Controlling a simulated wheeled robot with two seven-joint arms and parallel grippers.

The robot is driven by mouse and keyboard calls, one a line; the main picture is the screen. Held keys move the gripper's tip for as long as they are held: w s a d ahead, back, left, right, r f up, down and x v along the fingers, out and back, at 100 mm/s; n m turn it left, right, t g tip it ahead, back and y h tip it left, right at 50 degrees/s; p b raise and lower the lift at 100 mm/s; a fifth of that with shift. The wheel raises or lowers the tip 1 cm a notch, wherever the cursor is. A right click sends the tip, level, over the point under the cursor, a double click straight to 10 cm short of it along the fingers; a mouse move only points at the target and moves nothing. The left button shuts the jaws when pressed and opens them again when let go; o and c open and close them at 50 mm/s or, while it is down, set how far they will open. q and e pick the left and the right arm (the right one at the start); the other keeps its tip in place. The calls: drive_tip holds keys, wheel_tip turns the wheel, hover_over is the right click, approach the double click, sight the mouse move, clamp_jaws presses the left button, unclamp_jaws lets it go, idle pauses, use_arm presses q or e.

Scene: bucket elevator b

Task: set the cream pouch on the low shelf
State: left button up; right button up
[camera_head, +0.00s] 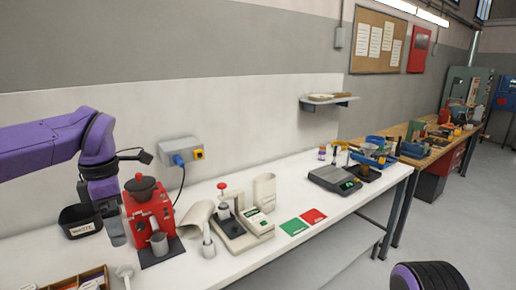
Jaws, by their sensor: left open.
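A cream, curved object (195,217) leans on the white bench beside the red machine. A taller cream container (264,192) stands further right. I cannot tell which, if either, is the cream pouch. A shelf board (350,251) runs below the bench top and its visible part looks bare. My left gripper (113,228) is open and points down just left of the red machine, apart from both cream objects. Its fingers partly overlap the machine's edge in the picture. My right gripper is out of view.
The red machine (150,208) with a grey cup stands close to my left gripper. A black bin (80,221) is left of it. A white press device (240,224), green and red cards (303,222) and a scale (335,179) lie rightward. A small wall shelf (328,101) holds items.

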use_arm(q)
drive_tip(key=w+a+f+n+t+y+b, duration=0.1)
drive_tip(key=w+a+f+n+t+y, duration=0.15)
drive_tip(key=a+f+y, duration=0.5)
wheel_tip(320, 180, down, 22)
drive_tip(key=d+r+m+t+y+b, duration=0.1)
drive_tip(key=d+m+t+y+b, duration=0.1)
drive_tip(key=m+t+b, duration=0.5)
drive_tip(key=s+d+f+m+g+h, duration=0.1)
drive_tip(key=s+d+f+m+h, duration=0.1)
drive_tip(key=s+f+m, duration=0.35)
drive_tip(key=s+d+f+m+g+h, duration=0.1)
drive_tip(key=s+d+f+m+h, duration=0.15)
drive_tip(key=s+f, duration=0.55)
drive_tip(key=s+f+m+g+h+b, duration=0.1)
drive_tip(key=s+f+m+g+b, duration=0.3)
drive_tip(key=s+f, duration=1.3)
drive_tip(key=s+m, duration=0.1)
drive_tip(key=s, duration=0.1)
drive_tip(key=shift+s+d+h, duration=0.25)
drive_tip(key=shift+s+h, duration=0.05)
drive_tip(key=shift+s, duration=0.1)
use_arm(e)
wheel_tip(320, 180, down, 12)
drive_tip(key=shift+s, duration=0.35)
